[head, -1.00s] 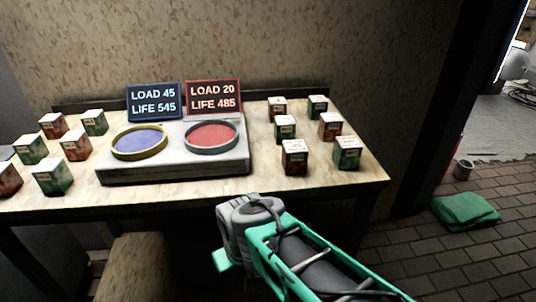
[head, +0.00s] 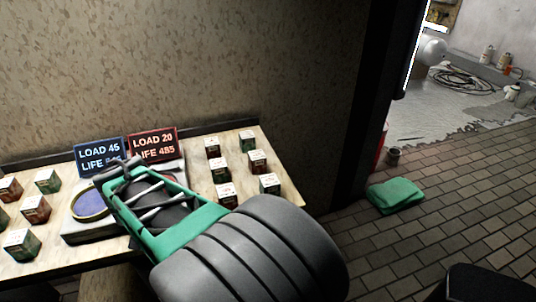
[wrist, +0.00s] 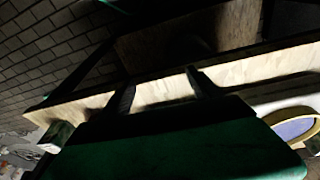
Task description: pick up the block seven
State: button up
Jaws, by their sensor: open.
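Several small red and green blocks with white tops stand on the table (head: 288,192). The right group holds a green block (head: 270,184), a red block (head: 257,161) and others, including a front red block (head: 226,195). A left group includes a green block (head: 22,244). Their markings are too small to read, so I cannot tell which is block seven. In the wrist view my gripper (wrist: 160,86) is open and empty, its two fingers apart in front of the table edge. One block (wrist: 58,136) shows at the lower left there, apart from the fingers.
A grey scale holds a yellow-rimmed blue pan (head: 90,204); my arm covers much of it. A blue sign (head: 101,155) and a red sign (head: 153,144) stand behind. A green cloth (head: 396,195) lies on the open tiled floor at right.

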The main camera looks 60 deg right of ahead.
jog(key=d+r+m+p, duration=0.3)
jog(key=d+r, duration=0.3)
jog(key=m+g+h+p, duration=0.1)
jog(key=m+g, duration=0.3)
jog(key=m, duration=0.9)
send_near(266, 180)
jog(key=f, duration=0.4)
jog(key=shift+s+d+f, duration=0.1)
jog(key=shift+d+f, duration=0.2)
jog(key=shift+s+d+f+m, duration=0.25)
jog(key=shift+s+d+m, duration=0.35)
jog(key=shift+s, duration=0.1)
jog(key=p+x, duration=0.1)
jog(key=x, duration=0.6)
jog(key=shift+a+f, duration=0.15)
jog(key=shift+c, duration=0.4)
grip_shut()
